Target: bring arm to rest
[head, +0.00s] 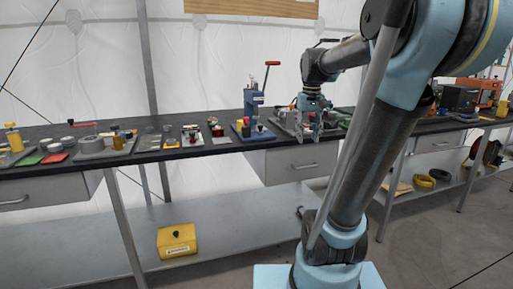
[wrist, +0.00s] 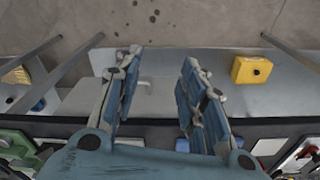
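My arm is blue and dark grey and rises from the blue base at the lower middle of the head view. It bends at the top right and reaches back toward the bench. My gripper (head: 309,122) hangs at the bench's front edge in the head view, pointing down. In the wrist view my gripper (wrist: 158,90) shows two blue fingers with grey pads, spread apart with nothing between them. Below the fingers lie the bench edge, a drawer, the lower shelf and the floor.
A long dark bench (head: 160,154) carries many small tools and parts. A blue press (head: 253,105) with a red-handled lever stands left of my gripper. A yellow box (head: 177,241) sits on the lower shelf (head: 225,222) and also shows in the wrist view (wrist: 251,70). Open floor lies at right.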

